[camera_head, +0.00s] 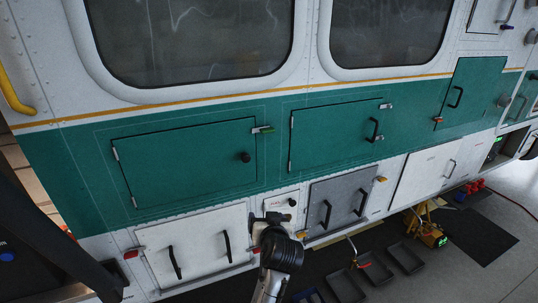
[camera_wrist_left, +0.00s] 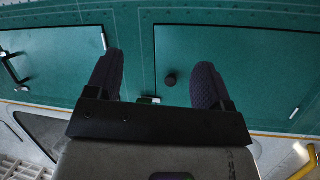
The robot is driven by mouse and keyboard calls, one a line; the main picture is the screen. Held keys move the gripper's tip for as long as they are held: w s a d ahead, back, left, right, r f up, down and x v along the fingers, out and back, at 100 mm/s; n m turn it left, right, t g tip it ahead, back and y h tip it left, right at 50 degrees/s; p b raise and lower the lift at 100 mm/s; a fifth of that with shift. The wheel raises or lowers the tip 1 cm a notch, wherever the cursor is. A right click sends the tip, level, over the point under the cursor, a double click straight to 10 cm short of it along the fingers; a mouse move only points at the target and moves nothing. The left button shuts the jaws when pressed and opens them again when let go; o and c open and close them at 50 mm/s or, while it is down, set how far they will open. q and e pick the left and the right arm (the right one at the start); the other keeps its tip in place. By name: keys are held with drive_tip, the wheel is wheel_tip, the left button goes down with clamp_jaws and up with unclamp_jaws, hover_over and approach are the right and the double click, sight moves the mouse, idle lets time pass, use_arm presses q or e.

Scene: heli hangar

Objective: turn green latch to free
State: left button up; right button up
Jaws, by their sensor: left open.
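The green latch (camera_head: 263,129) is a small grey and green piece at the upper right corner of the left green door (camera_head: 185,165). In the head view it lies roughly level across the door's edge. In the left wrist view, which is upside down, the latch (camera_wrist_left: 149,100) shows between my fingers, close to the gripper's body and partly hidden by it. My left gripper (camera_head: 273,218) is below the latch in the head view. Its two dark fingers (camera_wrist_left: 155,82) are wide apart with nothing between them, and no contact with the latch shows. My right gripper is not in view.
A black knob (camera_head: 245,157) sticks out of the left green door below the latch. Another green door (camera_head: 335,135) with a black handle (camera_head: 374,130) is to the right. White and grey doors (camera_head: 340,200) with handles lie below. Dark trays (camera_head: 405,258) stand on the floor.

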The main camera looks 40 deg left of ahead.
use_arm(q)
drive_tip(key=w+r+n+y+b, duration=0.2)
drive_tip(key=w+r+b, duration=0.1)
drive_tip(key=w+r, duration=0.25)
drive_tip(key=n+y+b, duration=0.2)
drive_tip(key=y+b, duration=0.1)
approach(269, 132)
drive_tip(key=p+x, duration=0.3)
drive_tip(key=x, duration=0.4)
drive_tip(key=shift+w+a+r, duration=0.1)
drive_tip(key=shift+w+a, duration=0.05)
drive_tip(key=shift+a, duration=0.1)
drive_tip(key=shift+x, duration=0.85)
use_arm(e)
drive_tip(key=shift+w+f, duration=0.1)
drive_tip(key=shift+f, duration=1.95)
use_arm(q)
drive_tip(key=c, duration=0.9)
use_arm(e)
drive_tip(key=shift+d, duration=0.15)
